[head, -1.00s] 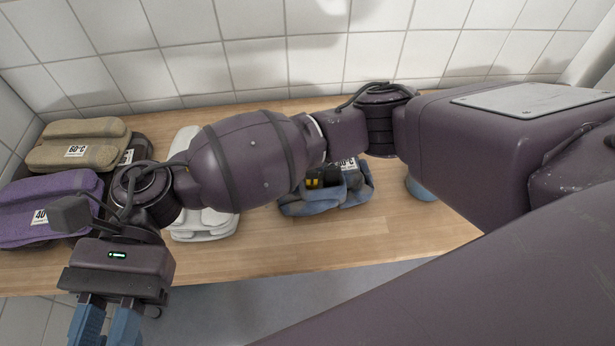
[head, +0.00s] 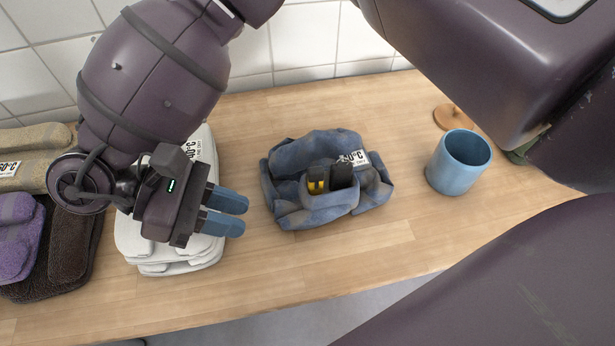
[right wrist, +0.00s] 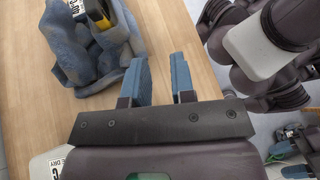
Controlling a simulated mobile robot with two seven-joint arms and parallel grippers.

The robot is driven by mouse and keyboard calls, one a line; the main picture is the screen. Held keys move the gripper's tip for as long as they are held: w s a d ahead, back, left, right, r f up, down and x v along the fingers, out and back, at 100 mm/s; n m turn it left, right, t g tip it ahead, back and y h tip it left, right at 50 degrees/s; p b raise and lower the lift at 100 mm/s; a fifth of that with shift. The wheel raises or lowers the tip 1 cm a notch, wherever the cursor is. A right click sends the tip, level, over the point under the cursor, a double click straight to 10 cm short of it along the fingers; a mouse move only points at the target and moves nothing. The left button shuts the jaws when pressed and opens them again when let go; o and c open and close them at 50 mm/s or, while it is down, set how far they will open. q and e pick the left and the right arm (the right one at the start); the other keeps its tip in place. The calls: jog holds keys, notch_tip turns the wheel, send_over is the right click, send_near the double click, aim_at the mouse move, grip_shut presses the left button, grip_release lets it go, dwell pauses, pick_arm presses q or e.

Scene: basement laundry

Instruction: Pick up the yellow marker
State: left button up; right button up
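A crumpled blue cloth (head: 290,215) with a white label lies on the wooden counter in the head view. A black item with yellow marks (head: 318,182) sits in its fold next to a plain black item (head: 342,175); I cannot tell for sure that it is the yellow marker. The right wrist view shows a black and yellow item (right wrist: 99,14) in the cloth (right wrist: 68,50). My right gripper (head: 232,212) is open and empty, left of the cloth and apart from it, its blue fingers pointing toward it.
A blue mug (head: 452,168) stands right of the cloth, with a round wooden piece (head: 453,118) behind it. Folded white cloths (head: 165,255) lie under and beside my right gripper. Purple (head: 18,240), brown and tan cloths are stacked at left. Counter in front of the cloth is clear.

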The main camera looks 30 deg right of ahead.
jog(key=n+t+h+b, duration=0.1)
jog(key=t+h, duration=0.1)
send_near(308, 176)
jog(key=a, duration=0.1)
jog(key=x, duration=0.5)
jog(key=shift+w+d, duration=0.15)
jog(key=shift+w, duration=0.15)
jog(key=b+x, duration=0.1)
jog(key=x, duration=0.3)
jog(key=shift+s+d+f, duration=0.1)
jog(key=shift+s+d, duration=0.05)
jog(key=shift+d, duration=0.1)
jog(key=shift+s+d, duration=0.15)
jog(key=shift+d, duration=0.2)
grip_shut()
